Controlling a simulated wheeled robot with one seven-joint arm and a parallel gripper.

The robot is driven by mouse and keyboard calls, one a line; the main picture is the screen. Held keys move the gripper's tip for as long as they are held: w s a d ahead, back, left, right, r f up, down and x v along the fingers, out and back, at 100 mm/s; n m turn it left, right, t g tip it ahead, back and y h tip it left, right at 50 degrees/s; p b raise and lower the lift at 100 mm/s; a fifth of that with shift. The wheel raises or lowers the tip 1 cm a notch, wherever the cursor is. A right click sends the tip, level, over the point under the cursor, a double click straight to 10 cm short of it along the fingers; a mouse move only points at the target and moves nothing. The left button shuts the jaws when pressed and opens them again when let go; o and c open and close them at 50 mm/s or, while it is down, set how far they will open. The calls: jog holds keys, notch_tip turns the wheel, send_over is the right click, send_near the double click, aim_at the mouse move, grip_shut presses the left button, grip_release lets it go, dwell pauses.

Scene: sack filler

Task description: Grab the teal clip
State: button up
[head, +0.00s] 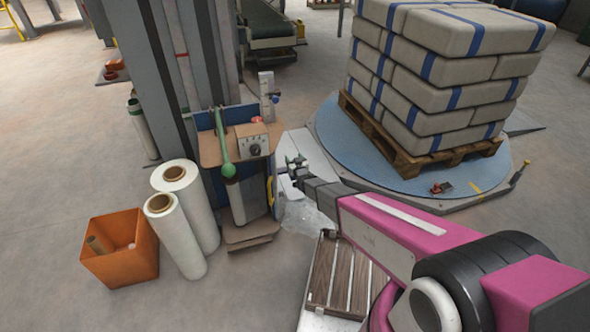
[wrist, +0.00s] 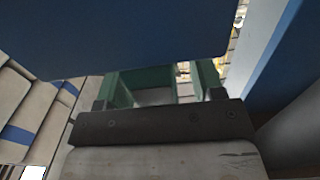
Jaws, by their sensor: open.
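I cannot make out a teal clip for certain in either view. My gripper (head: 293,163) is just right of the wrapping machine's blue side in the head view. In the wrist view, its two green fingers stand apart and my gripper (wrist: 163,82) is open, with nothing seen held between them. A dark blue panel (wrist: 130,38) fills the upper part of the wrist view, close to the fingertips, and hides what lies behind it. A green rod with a rounded lower end (head: 227,169) hangs on the machine's front, left of my gripper and apart from it.
The machine's control box (head: 254,147) has a dark knob. A blue turntable (head: 343,150) bears a pallet (head: 385,140) of stacked sacks (head: 440,75). White film rolls (head: 177,235) and an orange bin (head: 122,262) stand at left.

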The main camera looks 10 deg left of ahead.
jog(key=c, duration=1)
